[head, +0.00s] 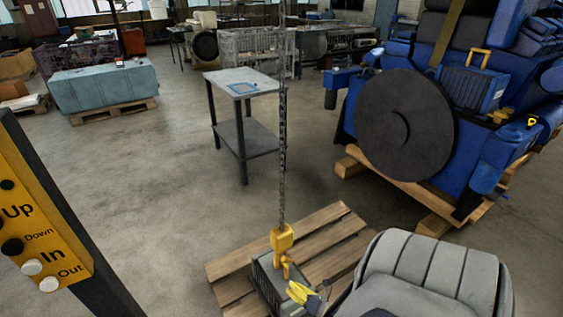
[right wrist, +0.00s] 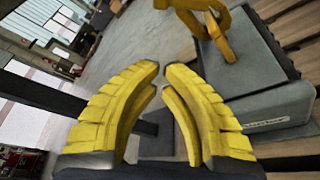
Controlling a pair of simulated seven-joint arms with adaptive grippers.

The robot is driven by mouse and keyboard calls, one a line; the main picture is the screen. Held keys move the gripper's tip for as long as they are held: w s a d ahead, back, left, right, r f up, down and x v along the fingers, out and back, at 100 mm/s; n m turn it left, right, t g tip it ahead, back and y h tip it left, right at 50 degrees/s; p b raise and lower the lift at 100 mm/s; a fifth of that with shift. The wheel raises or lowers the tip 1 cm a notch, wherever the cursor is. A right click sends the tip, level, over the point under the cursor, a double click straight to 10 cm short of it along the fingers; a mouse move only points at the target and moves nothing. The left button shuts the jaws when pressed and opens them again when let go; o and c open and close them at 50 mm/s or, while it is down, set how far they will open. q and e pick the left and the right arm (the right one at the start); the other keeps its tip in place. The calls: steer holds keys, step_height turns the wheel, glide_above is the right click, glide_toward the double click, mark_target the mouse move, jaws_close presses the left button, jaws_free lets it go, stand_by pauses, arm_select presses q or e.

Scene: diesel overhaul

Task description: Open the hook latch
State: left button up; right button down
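The yellow hook (head: 283,243) hangs at the end of a vertical chain (head: 282,150), at a grey, box-shaped part (head: 268,282) on a wooden pallet. In the right wrist view a yellow hook or loop (right wrist: 222,45) stands over the grey part (right wrist: 275,110), up and right of my fingers. I cannot tell whether the latch is open or closed. My right gripper (head: 301,293) is just right of and below the hook, apart from it. Its yellow fingertips (right wrist: 161,67) nearly meet, with nothing between them. My left gripper is not in view.
A yellow control panel (head: 40,225) with Up, Down, In and Out buttons is at the left. A small table (head: 242,82) and a blue engine (head: 480,140) stand beyond the pallet (head: 340,225). Open floor lies to the left.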

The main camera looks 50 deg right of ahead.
mark_target(284, 257)
steer(key=a+x, duration=0.1)
steer(key=x, duration=0.9)
steer(key=shift+s+d+r, duration=0.2)
steer(key=shift+d+r, duration=0.25)
steer(key=shift+d, duration=0.2)
steer(key=shift+s+d+r, duration=0.15)
steer(key=shift+d+r, duration=0.25)
steer(key=shift+d, duration=0.25)
steer(key=shift+s+d+r, duration=0.2)
steer(key=shift+d+r, duration=0.25)
steer(key=shift+d, duration=0.25)
steer(key=shift+w+r, duration=0.1)
